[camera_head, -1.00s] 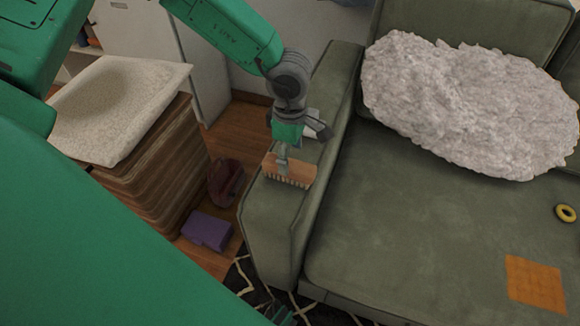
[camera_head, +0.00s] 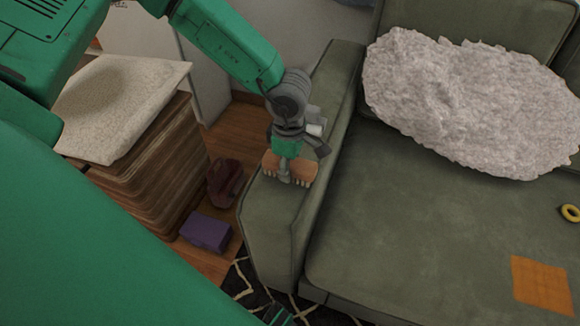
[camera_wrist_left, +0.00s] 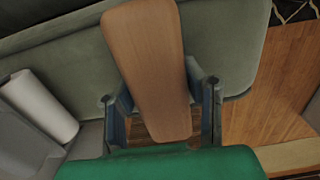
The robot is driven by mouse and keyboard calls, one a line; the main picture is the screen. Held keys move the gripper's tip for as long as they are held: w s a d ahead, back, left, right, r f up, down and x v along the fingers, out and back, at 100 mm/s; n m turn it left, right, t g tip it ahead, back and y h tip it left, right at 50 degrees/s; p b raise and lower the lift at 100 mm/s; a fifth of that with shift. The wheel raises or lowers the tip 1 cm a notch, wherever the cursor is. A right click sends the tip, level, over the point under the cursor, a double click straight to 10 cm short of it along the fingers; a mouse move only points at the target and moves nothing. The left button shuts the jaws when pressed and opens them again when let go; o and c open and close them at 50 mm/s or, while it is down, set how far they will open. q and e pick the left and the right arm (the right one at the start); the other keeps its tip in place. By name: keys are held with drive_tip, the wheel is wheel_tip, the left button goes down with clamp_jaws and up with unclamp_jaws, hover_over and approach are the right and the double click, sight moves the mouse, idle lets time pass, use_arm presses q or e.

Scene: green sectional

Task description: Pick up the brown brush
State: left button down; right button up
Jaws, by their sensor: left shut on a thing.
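The brown brush (camera_head: 303,170) is at the top of the sofa's left armrest, its bristles showing along its lower edge. My left gripper (camera_head: 285,176) reaches down over it and is shut on it. In the left wrist view the brush's smooth brown back (camera_wrist_left: 146,62) lies between the two fingers of my left gripper (camera_wrist_left: 160,98). I cannot tell whether the brush still touches the armrest. My right gripper is not clearly in view.
The green sofa (camera_head: 400,240) holds a fluffy pale cushion (camera_head: 470,100), an orange square (camera_head: 541,285) and a yellow ring (camera_head: 570,213). Left of the armrest are a wooden stool with a pale cushion (camera_head: 120,105), a purple box (camera_head: 206,232) and a dark red object (camera_head: 225,182) on the floor.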

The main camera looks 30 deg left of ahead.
use_arm(q)
wheel_tip(320, 180, up, 10)
drive_tip(key=p, duration=0.3)
idle(0.3)
drive_tip(key=c, duration=2)
unclamp_jaws()
